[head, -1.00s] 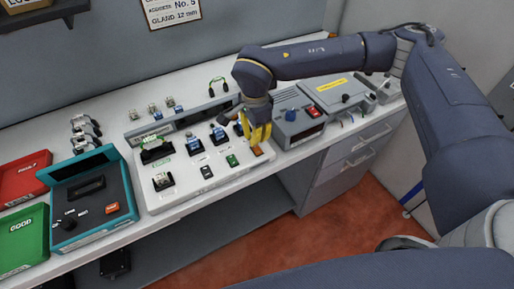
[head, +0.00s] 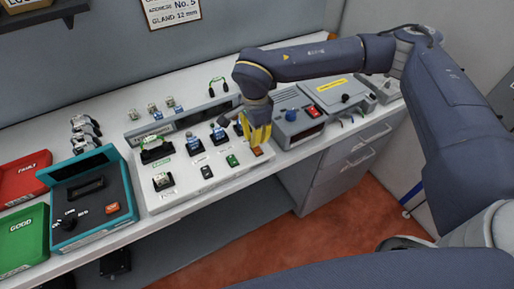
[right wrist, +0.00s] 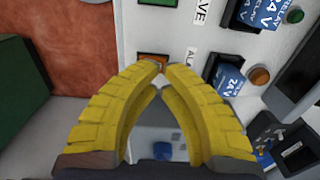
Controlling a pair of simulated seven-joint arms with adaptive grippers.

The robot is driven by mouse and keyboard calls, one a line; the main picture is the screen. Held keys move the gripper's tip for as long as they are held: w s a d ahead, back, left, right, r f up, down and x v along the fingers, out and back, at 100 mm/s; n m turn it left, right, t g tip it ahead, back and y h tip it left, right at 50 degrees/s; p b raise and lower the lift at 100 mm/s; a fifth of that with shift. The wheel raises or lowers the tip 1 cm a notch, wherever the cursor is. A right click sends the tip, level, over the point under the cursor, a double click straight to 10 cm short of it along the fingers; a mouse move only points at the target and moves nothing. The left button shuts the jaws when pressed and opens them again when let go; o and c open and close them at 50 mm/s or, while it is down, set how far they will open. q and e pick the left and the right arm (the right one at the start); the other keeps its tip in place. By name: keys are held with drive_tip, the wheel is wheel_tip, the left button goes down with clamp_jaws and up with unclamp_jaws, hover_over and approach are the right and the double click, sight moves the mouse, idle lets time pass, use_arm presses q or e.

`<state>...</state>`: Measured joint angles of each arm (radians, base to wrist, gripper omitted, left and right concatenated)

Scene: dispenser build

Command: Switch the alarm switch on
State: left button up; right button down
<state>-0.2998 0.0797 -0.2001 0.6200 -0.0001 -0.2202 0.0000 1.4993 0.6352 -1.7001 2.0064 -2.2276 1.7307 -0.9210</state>
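The alarm switch is an orange rocker (head: 257,152) at the right end of the white panel (head: 222,179). In the right wrist view the orange switch (right wrist: 150,60) lies just beyond the fingertips, partly hidden by them, beside a white label beginning "AL" (right wrist: 191,63). My right gripper (head: 258,139) points down over the switch. Its yellow fingers (right wrist: 165,68) are drawn together at the tips with nothing seen between them. Whether the tips touch the switch cannot be told. My left gripper is not in view.
Green (head: 232,160) and black (head: 207,172) rockers sit left of the switch, with relay modules behind them. A grey device with a blue knob (head: 291,114) stands close on the right. A teal tester (head: 85,193) and red and green trays stand left.

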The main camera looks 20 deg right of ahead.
drive_tip(key=shift+f, duration=1.6)
idle(1.0)
drive_tip(key=shift+r, duration=3.5)
